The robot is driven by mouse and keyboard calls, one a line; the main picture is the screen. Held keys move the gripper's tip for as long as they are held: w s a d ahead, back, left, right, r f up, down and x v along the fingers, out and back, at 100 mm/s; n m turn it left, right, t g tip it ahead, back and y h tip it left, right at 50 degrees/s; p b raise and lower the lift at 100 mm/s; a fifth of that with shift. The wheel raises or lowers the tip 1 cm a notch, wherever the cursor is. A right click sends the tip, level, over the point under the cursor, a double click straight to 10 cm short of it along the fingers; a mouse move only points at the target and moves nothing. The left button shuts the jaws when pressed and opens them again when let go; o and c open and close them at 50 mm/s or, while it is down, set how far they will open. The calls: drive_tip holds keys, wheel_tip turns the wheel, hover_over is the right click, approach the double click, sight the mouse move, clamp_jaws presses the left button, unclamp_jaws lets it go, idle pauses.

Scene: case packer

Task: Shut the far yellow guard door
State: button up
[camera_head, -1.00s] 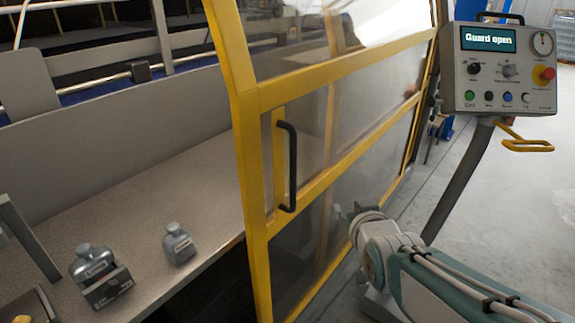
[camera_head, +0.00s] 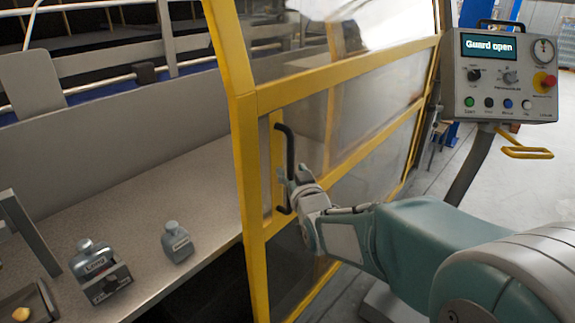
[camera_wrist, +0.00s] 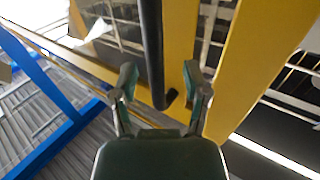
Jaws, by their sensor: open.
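The yellow-framed guard door (camera_head: 245,165) with clear panels stands in the middle of the head view, and the panel's display reads "Guard open". Its black bar handle (camera_head: 289,150) is upright on a yellow strip near the door's left edge. My gripper (camera_head: 288,184) is at the lower part of the handle. In the wrist view my gripper (camera_wrist: 160,90) is open, with one finger on each side of the black handle (camera_wrist: 152,45). The handle's lower end lies between the fingers, which look apart from it. Whether they touch it I cannot tell for sure.
A control panel (camera_head: 508,75) with a screen, buttons and a yellow bracket (camera_head: 524,152) stands at right on a grey post.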

sight(290, 167)
drive_tip(key=shift+w, duration=1.15)
drive_tip(key=shift+w+a, duration=0.2)
drive_tip(key=shift+w, duration=0.2)
drive_tip(key=shift+a, duration=0.2)
drive_tip(key=shift+c, duration=0.9)
drive_tip(key=c, duration=0.5)
drive_tip(key=shift+d, duration=0.15)
clamp_jaws()
drive_tip(key=shift+s, duration=0.1)
